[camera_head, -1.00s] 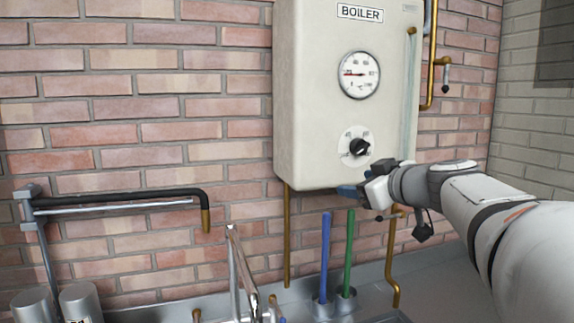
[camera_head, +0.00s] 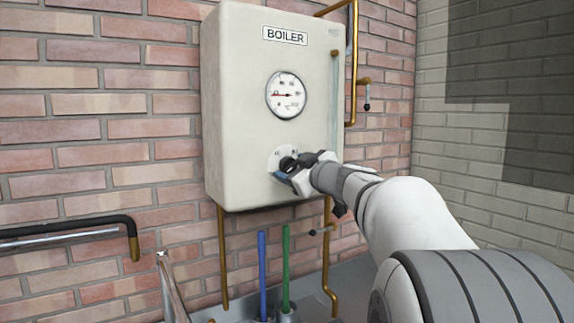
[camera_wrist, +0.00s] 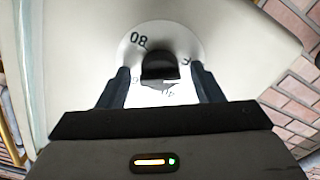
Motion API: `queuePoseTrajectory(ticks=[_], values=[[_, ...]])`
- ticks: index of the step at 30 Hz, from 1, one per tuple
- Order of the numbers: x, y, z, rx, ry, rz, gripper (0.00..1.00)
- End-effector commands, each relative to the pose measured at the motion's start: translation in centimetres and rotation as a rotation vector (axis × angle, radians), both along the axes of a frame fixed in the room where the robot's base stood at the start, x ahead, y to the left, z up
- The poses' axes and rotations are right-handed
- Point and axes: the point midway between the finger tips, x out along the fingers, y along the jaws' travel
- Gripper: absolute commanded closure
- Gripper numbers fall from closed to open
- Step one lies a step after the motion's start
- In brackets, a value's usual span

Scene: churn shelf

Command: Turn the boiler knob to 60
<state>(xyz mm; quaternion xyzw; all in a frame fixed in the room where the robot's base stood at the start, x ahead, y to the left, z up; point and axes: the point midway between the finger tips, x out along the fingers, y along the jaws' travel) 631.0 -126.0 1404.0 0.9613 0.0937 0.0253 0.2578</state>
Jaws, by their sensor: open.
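The boiler (camera_head: 232,110) is a cream box on the brick wall in the head view, with a round gauge (camera_head: 286,95) whose red needle points left. The black boiler knob (camera_head: 287,164) sits below the gauge on a white dial, partly hidden by my gripper (camera_head: 285,174). In the wrist view the knob (camera_wrist: 160,66) is at the centre of the dial (camera_wrist: 190,42), where an 80 is readable; other markings are partly hidden. My gripper (camera_wrist: 162,84) is open, with one finger on each side of the knob; I cannot tell whether they touch it.
Copper pipes (camera_head: 223,265) run below and to the right of the boiler. A blue rod (camera_head: 262,270) and a green rod (camera_head: 286,265) stand upright beneath it. A black-sleeved pipe arm (camera_head: 70,228) juts out at the left.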

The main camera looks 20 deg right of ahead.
Motion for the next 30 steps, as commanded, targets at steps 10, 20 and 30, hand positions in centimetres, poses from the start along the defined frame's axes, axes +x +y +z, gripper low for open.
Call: queuePoseTrajectory(ticks=[10, 20, 30], values=[[0.02, -0.03, -0.06, 0.000, 0.001, -0.001, 0.51], [-0.01, -0.07, -0.07, 0.001, 0.001, -0.001, 0.78], [-0.02, -0.09, -0.28, 0.025, 0.005, -0.001, 0.84]])
